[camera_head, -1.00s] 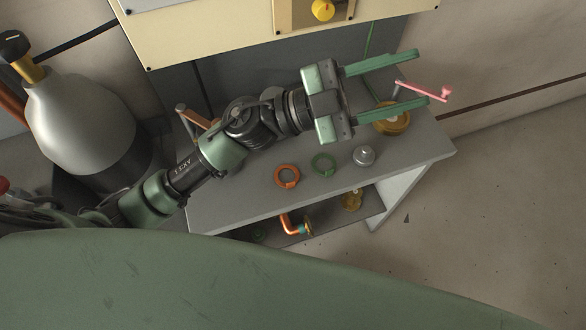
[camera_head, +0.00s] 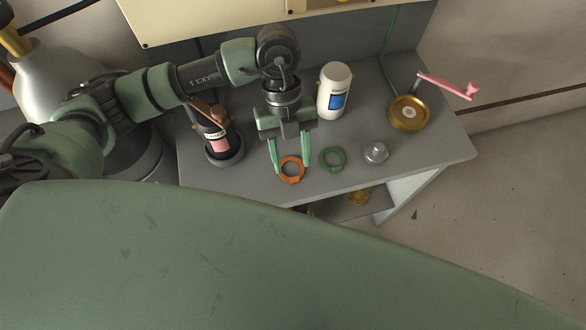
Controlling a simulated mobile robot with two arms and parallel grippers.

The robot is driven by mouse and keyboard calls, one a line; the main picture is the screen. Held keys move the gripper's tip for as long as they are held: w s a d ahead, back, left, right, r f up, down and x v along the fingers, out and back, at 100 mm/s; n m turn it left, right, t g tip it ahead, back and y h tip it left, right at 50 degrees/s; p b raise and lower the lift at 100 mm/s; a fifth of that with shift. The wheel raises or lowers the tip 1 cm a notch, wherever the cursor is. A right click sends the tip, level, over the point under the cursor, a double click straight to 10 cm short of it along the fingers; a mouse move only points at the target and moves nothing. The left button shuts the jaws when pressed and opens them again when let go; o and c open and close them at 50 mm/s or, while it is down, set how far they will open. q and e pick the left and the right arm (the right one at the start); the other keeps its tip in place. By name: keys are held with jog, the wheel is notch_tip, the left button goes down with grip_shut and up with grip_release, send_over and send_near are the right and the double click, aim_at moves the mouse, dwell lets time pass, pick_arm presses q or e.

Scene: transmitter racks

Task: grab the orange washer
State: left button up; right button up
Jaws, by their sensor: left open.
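The orange washer (camera_head: 292,179), a flat ring, lies on the grey bench top (camera_head: 350,183) near its front edge. My left gripper (camera_head: 291,171) points down at it from behind, with its green fingers open. One fingertip is at the left side of the ring and the other at its right side. I cannot tell whether the fingers touch the ring or hover just above it. My right gripper is not in view.
A green ring (camera_head: 333,158) lies close to the right of the gripper, then a silver knob-like part (camera_head: 375,152). A white canister (camera_head: 334,95), a dark bottle with a pink label (camera_head: 216,140) and a brass wheel with a pink-handled crank (camera_head: 408,113) stand behind. A lower shelf shows underneath.

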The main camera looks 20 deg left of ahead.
aim_at(294, 177)
pick_arm(q)
jog(key=x, duration=0.4)
jog(key=shift+s+d+p, duration=0.1)
jog(key=shift+s+p, duration=0.05)
jog(key=shift+p, duration=0.25)
grip_shut()
jog(key=shift+r, duration=0.1)
jog(key=shift+r, duration=0.1)
